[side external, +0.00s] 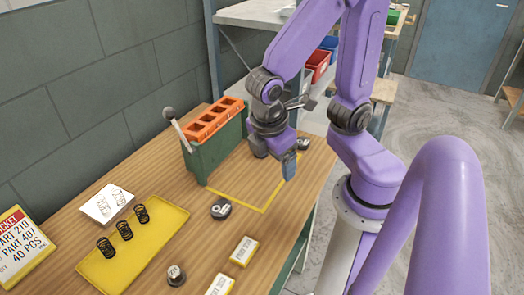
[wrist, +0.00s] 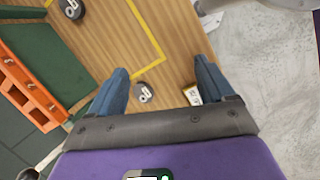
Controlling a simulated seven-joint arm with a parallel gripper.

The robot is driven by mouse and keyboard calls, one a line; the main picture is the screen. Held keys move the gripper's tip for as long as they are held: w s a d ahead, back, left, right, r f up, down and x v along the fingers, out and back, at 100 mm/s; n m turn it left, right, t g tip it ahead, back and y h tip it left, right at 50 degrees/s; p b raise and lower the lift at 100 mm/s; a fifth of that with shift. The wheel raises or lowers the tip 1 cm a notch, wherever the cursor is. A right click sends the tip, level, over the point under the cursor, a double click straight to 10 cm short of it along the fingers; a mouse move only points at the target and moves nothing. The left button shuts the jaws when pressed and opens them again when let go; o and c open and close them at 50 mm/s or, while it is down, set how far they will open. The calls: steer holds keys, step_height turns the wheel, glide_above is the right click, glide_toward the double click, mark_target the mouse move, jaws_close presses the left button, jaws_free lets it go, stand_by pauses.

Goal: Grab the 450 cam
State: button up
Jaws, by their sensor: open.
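Several dark round cams with metal tops lie on the wooden table; no number is readable on them, so I cannot tell which is the 450. One cam (side external: 303,143) is near the table's far right edge, just beyond my gripper (side external: 289,166). Another cam (side external: 221,209) lies mid-table, and a third cam (side external: 176,275) is near the front. In the wrist view, my gripper (wrist: 161,68) is open and empty, above the table. A cam (wrist: 144,93) shows between its blue fingers, lower down, and another cam (wrist: 71,8) is at the top left.
A green machine (side external: 215,150) with an orange top and a lever stands by the wall. Yellow lines mark the table. Part cards (side external: 244,251) lie near the front; a pale card (wrist: 193,95) is beside the right finger.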

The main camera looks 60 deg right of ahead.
steer(key=w+f+n+h, duration=0.1)
steer(key=w+f+h, duration=0.2)
steer(key=w, duration=0.1)
steer(key=w+d+f+n+h, duration=0.1)
steer(key=w+f+n+h, duration=0.1)
steer(key=w+f+h, duration=0.1)
steer(key=w+f+n+h, duration=0.1)
steer(key=w+f+h, duration=0.1)
steer(key=w, duration=0.4)
steer(key=shift+d+f+h, duration=0.3)
steer(key=shift+f+h, duration=0.1)
steer(key=shift+h, duration=0.5)
steer(key=shift+w+d+f+n+h, duration=0.15)
steer(key=shift+w+f+n+h, duration=0.15)
steer(key=shift+w+f+n, duration=0.15)
steer(key=x, duration=1.2)
steer(key=shift+w, duration=0.1)
steer(key=shift+x, duration=2.7)
steer(key=shift+r, duration=0.15)
steer(key=c, duration=1.4)
